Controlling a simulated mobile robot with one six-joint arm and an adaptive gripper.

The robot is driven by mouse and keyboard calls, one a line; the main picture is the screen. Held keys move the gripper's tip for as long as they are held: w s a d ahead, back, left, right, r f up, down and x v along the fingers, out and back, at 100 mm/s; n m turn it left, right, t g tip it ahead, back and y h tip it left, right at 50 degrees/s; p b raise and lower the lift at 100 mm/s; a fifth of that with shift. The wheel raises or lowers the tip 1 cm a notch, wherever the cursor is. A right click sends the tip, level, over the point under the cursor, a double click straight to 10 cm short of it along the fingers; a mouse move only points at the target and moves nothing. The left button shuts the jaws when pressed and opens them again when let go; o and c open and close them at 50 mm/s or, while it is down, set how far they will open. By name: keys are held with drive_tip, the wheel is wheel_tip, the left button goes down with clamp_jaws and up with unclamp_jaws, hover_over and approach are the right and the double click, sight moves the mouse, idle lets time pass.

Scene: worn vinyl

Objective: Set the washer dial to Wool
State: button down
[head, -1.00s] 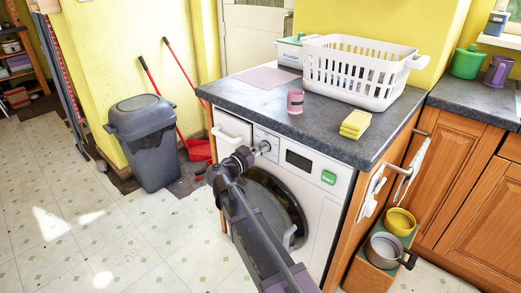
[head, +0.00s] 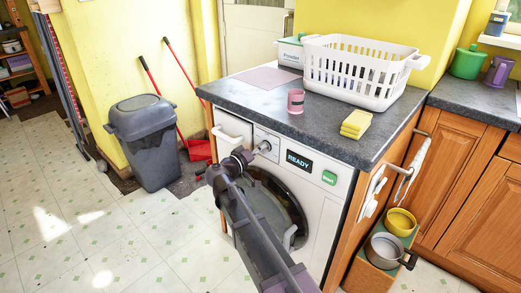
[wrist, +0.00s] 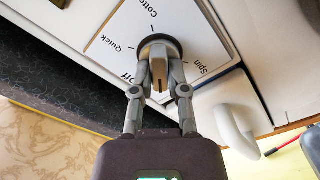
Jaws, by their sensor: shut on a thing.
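The washer (head: 318,205) stands under the dark counter, its door shut. Its dial (wrist: 160,43) is a dark round base with a grey grip bar, on a white panel (wrist: 112,45). The wrist view shows the labels Cotton, Quick and Spin, and a partly covered one that looks like Off. I see no Wool label; part of the panel is hidden. My gripper (wrist: 158,72) is shut on the dial's bar, one finger on each side. In the head view my gripper (head: 254,152) reaches the dial from the front left. The display (head: 299,161) reads READY.
A green Start button (head: 329,178) sits right of the display. The detergent drawer (head: 232,129) is beside the dial. A pink cup (head: 296,101), yellow sponges (head: 355,124) and a white basket (head: 352,78) stand on the counter above. A grey bin (head: 147,140) stands left on open floor.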

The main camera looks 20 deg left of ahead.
drive_tip(key=shift+w+n, duration=0.1)
drive_tip(key=shift+n, duration=0.7)
drive_tip(key=c, duration=0.6)
unclamp_jaws()
drive_tip(key=shift+c, duration=0.2)
drive_tip(key=v, duration=1.2)
